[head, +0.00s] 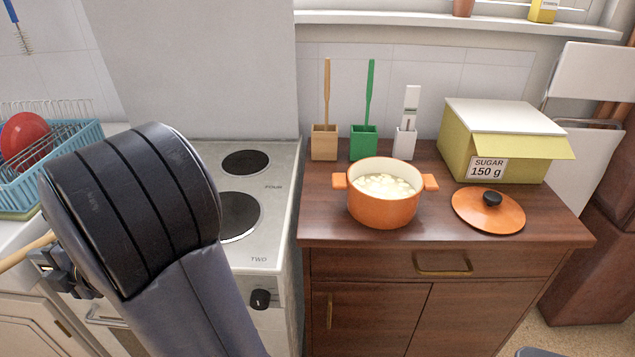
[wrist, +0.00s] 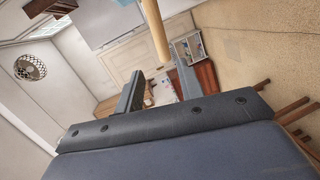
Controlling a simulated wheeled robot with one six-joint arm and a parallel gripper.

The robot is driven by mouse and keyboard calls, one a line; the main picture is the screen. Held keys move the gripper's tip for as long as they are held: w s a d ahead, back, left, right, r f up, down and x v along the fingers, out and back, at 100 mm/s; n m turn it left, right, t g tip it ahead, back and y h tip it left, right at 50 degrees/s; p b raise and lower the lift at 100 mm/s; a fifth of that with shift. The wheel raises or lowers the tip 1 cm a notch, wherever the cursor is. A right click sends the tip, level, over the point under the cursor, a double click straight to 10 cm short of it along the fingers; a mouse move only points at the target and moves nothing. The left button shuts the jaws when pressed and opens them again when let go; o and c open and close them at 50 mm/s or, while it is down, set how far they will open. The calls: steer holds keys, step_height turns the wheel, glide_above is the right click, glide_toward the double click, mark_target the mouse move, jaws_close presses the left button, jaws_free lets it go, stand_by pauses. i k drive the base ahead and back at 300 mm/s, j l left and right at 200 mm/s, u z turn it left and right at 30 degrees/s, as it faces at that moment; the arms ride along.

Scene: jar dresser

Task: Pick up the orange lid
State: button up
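The orange lid (head: 477,213) with a black knob lies on the right part of the brown dresser top, in front of the sugar box. The orange pot (head: 383,207) stands to its left, uncovered, with pale, lumpy contents. My gripper (head: 55,268) is far to the left of the lid, in front of the stove and counter, partly hidden by my dark wrist. In the wrist view its two fingers (wrist: 158,72) stand apart. A wooden rod (wrist: 154,28) ends near the fingertips there; I cannot tell whether it touches them. The lid is not in the wrist view.
A yellow sugar box (head: 512,145) stands behind the lid. A wooden holder (head: 324,142), a green holder (head: 363,142) and a white holder (head: 404,143) stand behind the pot. The stove (head: 275,200) adjoins the dresser. A blue dish rack (head: 75,145) stands at left.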

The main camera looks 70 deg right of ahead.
mark_target(486, 209)
steer(key=j+z, duration=0.1)
steer(key=z, duration=0.8)
steer(key=k+j+z, duration=0.1)
steer(key=z, duration=0.4)
steer(key=k+z, duration=0.1)
steer(key=z, duration=0.8)
steer(key=k+z, duration=0.15)
steer(key=z, duration=0.3)
steer(key=i+j+z, duration=0.1)
steer(key=z, duration=0.35)
steer(key=i+j+z, duration=0.2)
steer(key=z, duration=0.2)
steer(key=i+j, duration=0.05)
